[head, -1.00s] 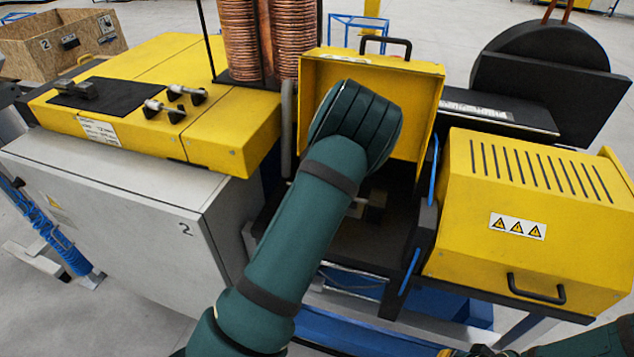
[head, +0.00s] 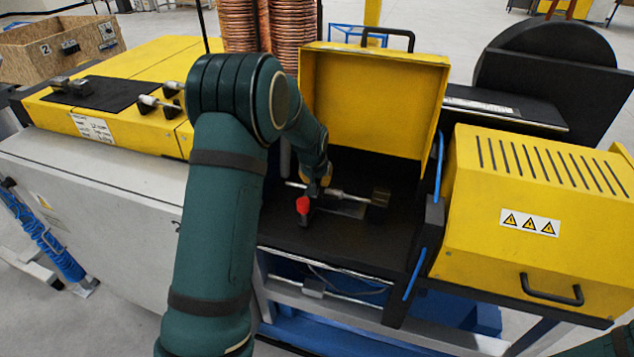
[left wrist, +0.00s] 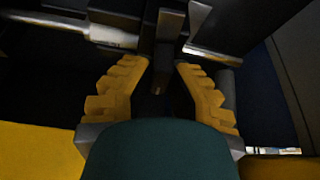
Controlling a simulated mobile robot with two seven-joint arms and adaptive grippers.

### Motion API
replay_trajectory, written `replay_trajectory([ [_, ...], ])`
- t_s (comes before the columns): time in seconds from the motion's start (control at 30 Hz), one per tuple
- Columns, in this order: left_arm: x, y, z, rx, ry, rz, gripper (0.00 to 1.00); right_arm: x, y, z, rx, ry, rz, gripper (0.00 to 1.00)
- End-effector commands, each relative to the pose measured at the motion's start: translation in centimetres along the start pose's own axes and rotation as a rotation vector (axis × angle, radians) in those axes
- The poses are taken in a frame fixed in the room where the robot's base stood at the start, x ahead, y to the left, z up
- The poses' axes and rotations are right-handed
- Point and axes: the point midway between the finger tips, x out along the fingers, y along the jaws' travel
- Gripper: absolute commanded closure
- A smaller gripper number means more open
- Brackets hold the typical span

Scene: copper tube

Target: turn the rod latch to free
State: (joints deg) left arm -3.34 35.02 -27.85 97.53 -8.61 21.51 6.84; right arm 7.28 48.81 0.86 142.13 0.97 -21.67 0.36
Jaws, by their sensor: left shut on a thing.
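The rod latch (left wrist: 168,82) is a dark part between the yellow fingers of my left gripper (left wrist: 163,66) in the left wrist view. In the head view my left gripper (head: 316,186) is inside the open yellow-lidded box, shut on the latch, and mostly hides it. A red tip (head: 303,205) shows just below the fingers. A metal rod (head: 345,196) runs to the right from the gripper toward a small brownish block (head: 380,197). The latch's exact angle is hard to tell. My right gripper is out of view.
The yellow lid (head: 375,100) stands open behind the gripper. A closed yellow cover (head: 540,180) with a black handle stands at right. Copper coils (head: 238,25) rise behind my left arm. A yellow cabinet top with metal fittings (head: 160,106) is at left.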

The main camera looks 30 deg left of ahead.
Motion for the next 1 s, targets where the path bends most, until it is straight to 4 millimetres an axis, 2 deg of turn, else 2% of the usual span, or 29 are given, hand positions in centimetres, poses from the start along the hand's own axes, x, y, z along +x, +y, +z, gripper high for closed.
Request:
replay_trajectory([
  [0.3, 0.16, -0.08, 0.15, 0.094, -0.004, 0.039, 1.00, 0.77, 0.28, 0.43, -0.003, -0.009, -0.001, 1.00],
  [0.8, 0.12, 0.01, 0.15, 0.111, -0.005, 0.045, 1.00, 0.80, 0.29, 0.48, -0.003, -0.010, -0.002, 1.00],
  [0.83, 0.12, 0.01, 0.15, 0.111, -0.005, 0.045, 0.77, 0.80, 0.29, 0.48, -0.003, -0.010, -0.002, 1.00],
  [0.9, 0.11, 0.01, 0.13, 0.111, -0.004, 0.045, 0.54, 0.80, 0.29, 0.48, -0.003, -0.010, -0.002, 1.00],
  [1.0, 0.08, 0.00, 0.10, 0.110, -0.004, 0.045, 0.54, 0.80, 0.29, 0.48, -0.003, -0.010, -0.002, 1.00],
])
